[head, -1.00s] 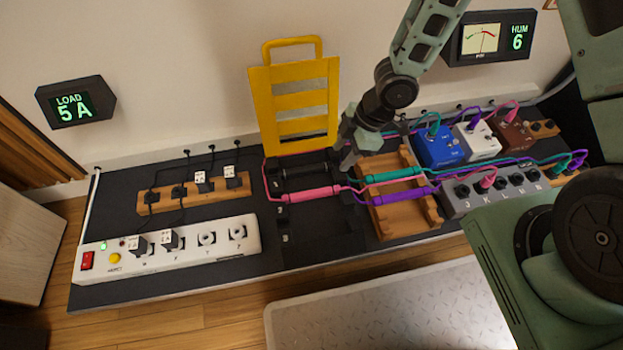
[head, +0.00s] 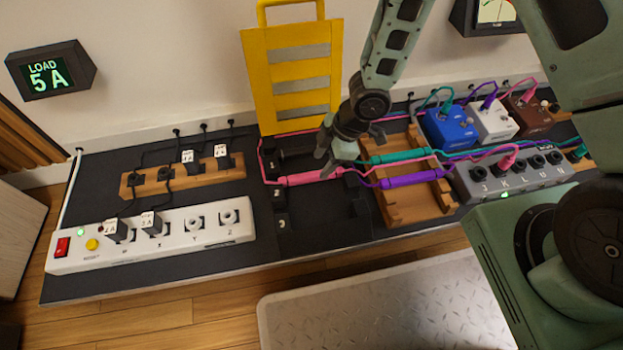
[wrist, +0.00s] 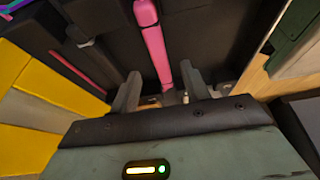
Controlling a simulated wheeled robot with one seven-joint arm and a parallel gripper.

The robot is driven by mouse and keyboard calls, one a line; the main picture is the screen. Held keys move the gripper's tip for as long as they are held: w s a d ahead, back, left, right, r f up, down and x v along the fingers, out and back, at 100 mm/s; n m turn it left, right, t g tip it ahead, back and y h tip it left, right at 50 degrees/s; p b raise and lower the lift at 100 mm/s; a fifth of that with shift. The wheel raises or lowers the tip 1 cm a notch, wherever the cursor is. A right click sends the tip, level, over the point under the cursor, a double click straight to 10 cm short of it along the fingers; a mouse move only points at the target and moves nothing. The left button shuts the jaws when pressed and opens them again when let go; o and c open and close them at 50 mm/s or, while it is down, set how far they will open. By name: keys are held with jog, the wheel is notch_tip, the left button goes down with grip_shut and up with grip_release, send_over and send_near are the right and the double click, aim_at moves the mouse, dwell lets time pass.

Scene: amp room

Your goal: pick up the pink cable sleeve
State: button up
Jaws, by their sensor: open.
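The pink cable sleeve (head: 306,178) lies along a pink cable, across the black board just left of the wooden tray. My gripper (head: 331,168) is at the sleeve's right end and covers part of it. In the wrist view the sleeve (wrist: 156,50) runs from the top of the picture down toward the gap between my two fingers (wrist: 161,92). The fingers are apart, one on either side of the sleeve's line. The jaws are open and hold nothing. I cannot tell how far the fingertips are above the sleeve.
Teal (head: 392,158) and purple (head: 415,179) sleeves cross the wooden tray (head: 392,213) on the right. A yellow barred panel (head: 290,85) stands behind. A white power strip (head: 175,238) lies at left. Pedals (head: 449,127) stand at right.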

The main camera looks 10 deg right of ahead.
aim_at(312, 175)
jog(key=shift+a+b+x, duration=0.2)
jog(key=shift+b+x, duration=2.15)
jog(key=shift+x, duration=0.3)
jog(key=shift+r, duration=0.15)
grip_shut()
